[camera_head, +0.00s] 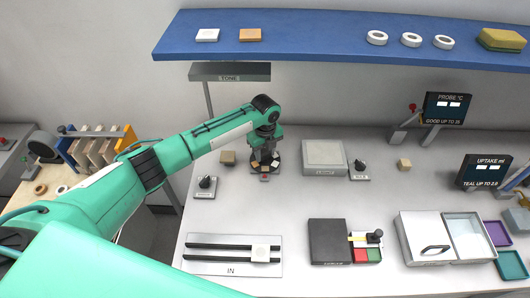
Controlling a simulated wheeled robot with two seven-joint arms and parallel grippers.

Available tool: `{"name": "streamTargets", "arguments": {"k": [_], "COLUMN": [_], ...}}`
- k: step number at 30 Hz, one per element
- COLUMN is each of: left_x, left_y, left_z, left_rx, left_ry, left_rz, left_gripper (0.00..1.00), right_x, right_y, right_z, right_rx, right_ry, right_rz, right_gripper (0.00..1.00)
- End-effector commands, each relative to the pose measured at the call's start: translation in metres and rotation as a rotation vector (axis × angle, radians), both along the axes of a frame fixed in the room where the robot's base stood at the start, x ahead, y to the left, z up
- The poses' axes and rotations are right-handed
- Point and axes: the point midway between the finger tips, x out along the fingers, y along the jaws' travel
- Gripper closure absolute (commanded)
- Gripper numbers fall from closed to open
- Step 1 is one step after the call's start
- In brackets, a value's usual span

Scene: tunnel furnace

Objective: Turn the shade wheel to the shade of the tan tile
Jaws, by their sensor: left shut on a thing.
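The shade wheel (264,177) looks like a small dark disc with coloured patches on its rim, standing on the bench. My left gripper (263,158) points down onto the middle of the wheel and is shut on it. The gripper hides the wheel's centre, and the exact grip is too small to see. A tan-orange tile (250,35) lies on the blue shelf beside a white tile (207,35). My right gripper is not in view.
A sign marked TONE (230,72) stands behind my left arm. A tan block (228,157) and a dark knob (207,183) are left of the wheel. A grey box marked LIGHT (324,156) is close on its right.

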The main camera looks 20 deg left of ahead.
Motion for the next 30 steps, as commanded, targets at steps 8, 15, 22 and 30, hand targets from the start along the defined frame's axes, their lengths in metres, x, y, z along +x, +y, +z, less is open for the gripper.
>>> {"name": "streamTargets", "arguments": {"k": [8,15,22,30], "left_x": [0.0006,0.0005,0.0004,0.0004], "left_y": [-0.0005,-0.0005,-0.0004,-0.0002], "left_z": [0.001,0.001,0.0008,0.0018], "left_rx": [-0.001,-0.001,0.0,-0.001], "left_ry": [-0.002,-0.002,-0.001,-0.001], "left_rz": [-0.035,-0.035,-0.034,-0.034], "left_gripper": [0.83,0.83,0.38,0.38], "right_x": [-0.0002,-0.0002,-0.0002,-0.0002], "right_y": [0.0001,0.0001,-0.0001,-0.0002], "right_z": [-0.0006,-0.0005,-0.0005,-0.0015], "right_rx": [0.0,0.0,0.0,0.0], "right_ry": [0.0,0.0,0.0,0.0], "right_rz": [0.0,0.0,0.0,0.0], "right_gripper": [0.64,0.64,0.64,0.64]}}
